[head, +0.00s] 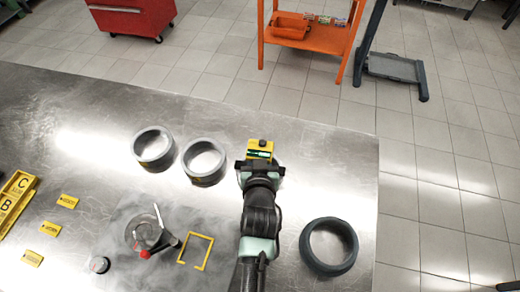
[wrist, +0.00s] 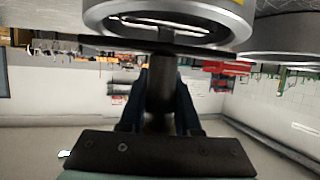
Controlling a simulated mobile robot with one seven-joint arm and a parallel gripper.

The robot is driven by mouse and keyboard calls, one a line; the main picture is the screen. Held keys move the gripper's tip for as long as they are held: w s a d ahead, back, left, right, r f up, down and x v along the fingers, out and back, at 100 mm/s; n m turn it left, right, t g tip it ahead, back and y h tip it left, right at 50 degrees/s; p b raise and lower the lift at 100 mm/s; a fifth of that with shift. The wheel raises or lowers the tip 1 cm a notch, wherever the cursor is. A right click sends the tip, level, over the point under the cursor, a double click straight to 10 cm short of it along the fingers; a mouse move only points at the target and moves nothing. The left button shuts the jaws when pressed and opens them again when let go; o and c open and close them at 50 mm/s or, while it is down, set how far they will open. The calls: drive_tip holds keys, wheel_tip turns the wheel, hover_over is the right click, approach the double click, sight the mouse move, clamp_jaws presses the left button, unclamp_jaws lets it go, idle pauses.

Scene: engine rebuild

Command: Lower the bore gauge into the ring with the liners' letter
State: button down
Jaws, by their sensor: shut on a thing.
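In the head view, my gripper (head: 260,166) is shut on the bore gauge (head: 260,148), whose yellow head with a green display and a black knob shows beyond the jaws. In the wrist view, the jaws (wrist: 160,105) close on a dark upright stem (wrist: 160,80). Two light grey rings stand left of my gripper, a far-left ring (head: 154,148) and a nearer ring (head: 204,161). A darker, wider ring (head: 328,246) lies to the right. A ring (wrist: 170,22) fills the top of the wrist view. The gauge's lower end is hidden, and I cannot read letters on the rings.
A yellow holder (head: 15,200) with letters C and B lies at the left, beside several small yellow tags. The steel bench's right edge (head: 377,200) is near.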

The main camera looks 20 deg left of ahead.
drive_tip(key=shift+f, duration=0.2)
idle(0.6)
drive_tip(key=c, duration=0.5)
unclamp_jaws()
drive_tip(key=shift+c, duration=0.2)
drive_tip(key=shift+f, duration=0.2)
drive_tip(key=b+v, duration=0.1)
drive_tip(key=v, duration=1.2)
drive_tip(key=shift+r+b, duration=0.15)
drive_tip(key=shift+b, duration=0.15)
